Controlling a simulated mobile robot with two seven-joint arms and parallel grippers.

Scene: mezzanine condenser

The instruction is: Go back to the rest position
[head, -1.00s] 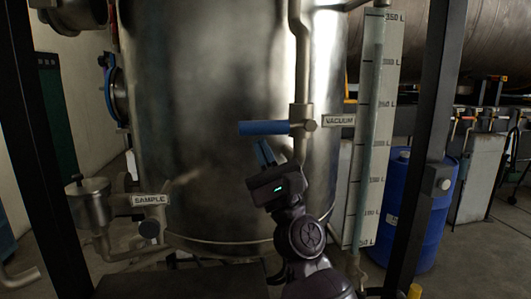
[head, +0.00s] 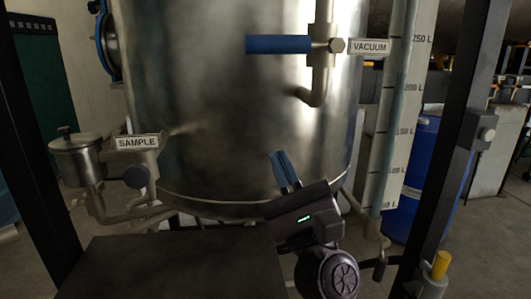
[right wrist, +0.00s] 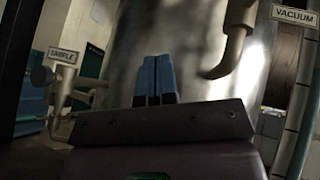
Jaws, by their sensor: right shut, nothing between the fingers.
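My right gripper (head: 284,170) is in the lower middle of the head view, in front of the steel tank (head: 220,110). Its two blue fingers are together with nothing between them; they also show closed in the right wrist view (right wrist: 154,78). The blue vacuum valve handle (head: 278,44) is above the fingers and apart from them. It lies level, left of the VACUUM label (head: 369,47). My left gripper is not in view.
A SAMPLE valve and pot (head: 78,158) stand at the left. A dark flat surface (head: 170,268) lies at the bottom. Dark frame posts (head: 462,120) rise at both sides. A level gauge (head: 396,110) and a blue drum (head: 412,190) are at the right.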

